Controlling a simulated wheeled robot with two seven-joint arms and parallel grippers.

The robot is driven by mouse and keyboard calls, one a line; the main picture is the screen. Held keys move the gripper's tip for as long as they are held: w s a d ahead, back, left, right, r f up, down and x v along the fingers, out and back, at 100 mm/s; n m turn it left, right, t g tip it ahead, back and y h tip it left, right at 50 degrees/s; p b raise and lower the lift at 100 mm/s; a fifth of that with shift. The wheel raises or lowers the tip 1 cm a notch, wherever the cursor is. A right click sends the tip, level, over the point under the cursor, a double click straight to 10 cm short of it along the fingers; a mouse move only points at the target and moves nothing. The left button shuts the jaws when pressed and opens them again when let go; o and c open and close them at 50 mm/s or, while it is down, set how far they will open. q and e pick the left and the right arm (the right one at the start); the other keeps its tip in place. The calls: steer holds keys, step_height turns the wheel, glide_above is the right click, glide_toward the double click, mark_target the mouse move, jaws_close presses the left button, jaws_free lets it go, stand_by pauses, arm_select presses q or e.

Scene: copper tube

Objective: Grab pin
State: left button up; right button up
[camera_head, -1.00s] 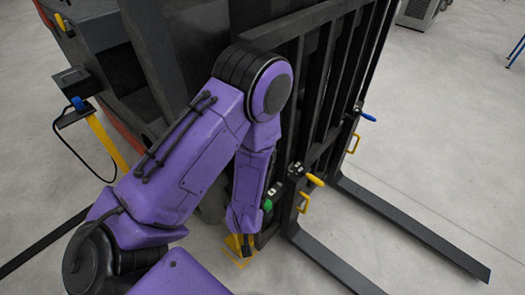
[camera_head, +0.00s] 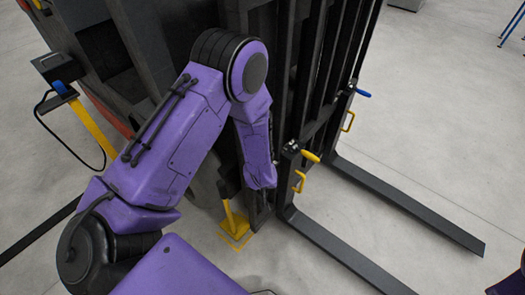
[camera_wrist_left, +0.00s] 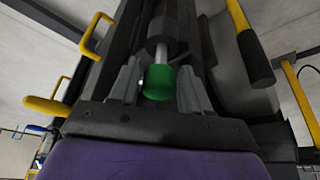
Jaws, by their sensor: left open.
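A pin with a green knob (camera_wrist_left: 159,82) and a grey metal shaft shows in the left wrist view, set in a dark part of the forklift mast. My left gripper (camera_wrist_left: 159,68) is open, with one grey finger on each side of the green knob in the picture. I see a gap on both sides; whether the knob lies fully between the fingers in depth I cannot tell. In the head view my purple left arm hides the pin and the gripper. My right gripper is not in view.
The dark forklift mast (camera_head: 318,75) stands close beside my left arm, with its forks (camera_head: 400,200) low over the floor. A yellow-handled lever (camera_head: 310,156), yellow grab handles (camera_head: 298,181) and a blue-handled lever (camera_head: 362,93) stick out.

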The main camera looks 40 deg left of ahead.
arm_select(q)
steer(key=shift+r, duration=0.1)
steer(key=c, duration=0.8)
steer(key=shift+o, duration=0.2)
